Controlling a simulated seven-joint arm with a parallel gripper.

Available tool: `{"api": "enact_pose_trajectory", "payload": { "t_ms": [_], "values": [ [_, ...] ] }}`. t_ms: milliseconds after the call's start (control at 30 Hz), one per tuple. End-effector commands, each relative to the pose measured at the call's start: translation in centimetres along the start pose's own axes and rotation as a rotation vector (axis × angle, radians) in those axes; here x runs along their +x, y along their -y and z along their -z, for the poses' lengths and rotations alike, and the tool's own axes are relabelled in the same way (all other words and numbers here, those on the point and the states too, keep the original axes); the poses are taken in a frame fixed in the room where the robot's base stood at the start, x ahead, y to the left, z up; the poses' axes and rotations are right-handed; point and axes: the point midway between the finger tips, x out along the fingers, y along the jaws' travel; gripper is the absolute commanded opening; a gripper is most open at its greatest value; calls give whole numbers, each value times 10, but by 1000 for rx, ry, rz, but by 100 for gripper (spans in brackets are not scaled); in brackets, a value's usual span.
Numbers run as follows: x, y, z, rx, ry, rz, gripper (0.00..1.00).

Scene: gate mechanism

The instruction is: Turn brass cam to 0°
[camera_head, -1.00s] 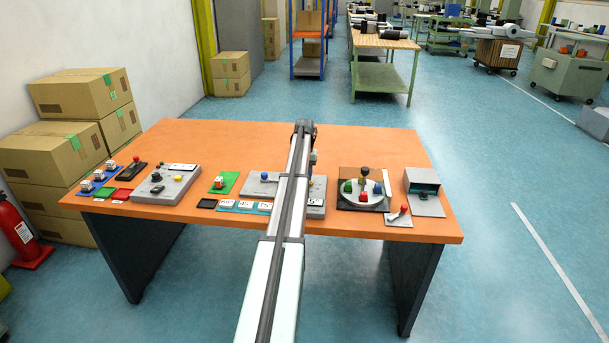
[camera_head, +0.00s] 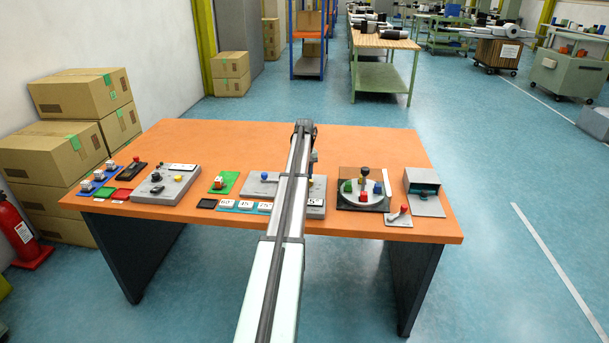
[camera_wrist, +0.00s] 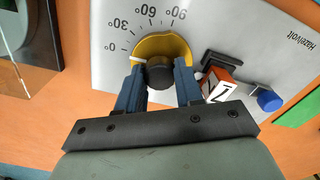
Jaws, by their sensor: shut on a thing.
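The brass cam (camera_wrist: 150,46) is a yellow disc on a grey panel in the wrist view. A dark round knob (camera_wrist: 159,76) stands at its centre. A white line on the cam points left, close to the 0 mark of the printed scale (camera_wrist: 140,22), which reads 0, 30, 60 and 90. My gripper (camera_wrist: 160,82) has its two blue fingers on either side of the knob, shut on it. The fingers and knob hide the cam's lower part. In the head view my arm covers the cam and the gripper.
On the same panel, a white and orange numbered block (camera_wrist: 219,88) stands right of my fingers, by a black holder (camera_wrist: 221,64). A blue knob (camera_wrist: 268,101) lies further right. In the head view, a round turntable (camera_head: 361,198) with coloured pieces stands right of my arm.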

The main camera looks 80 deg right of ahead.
Motion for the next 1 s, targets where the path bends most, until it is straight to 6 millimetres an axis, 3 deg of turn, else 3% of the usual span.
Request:
{"api": "enact_pose_trajectory", "payload": {
  "t_ms": [333,367,600,1000],
  "values": [
    [0,0,0,-3,-1,-1,5],
    [0,0,0,-3,-1,-1,38],
    [0,0,0,-2,0,-1,60],
    [-9,0,0,-1,-1,-1,61]
  ]
}}
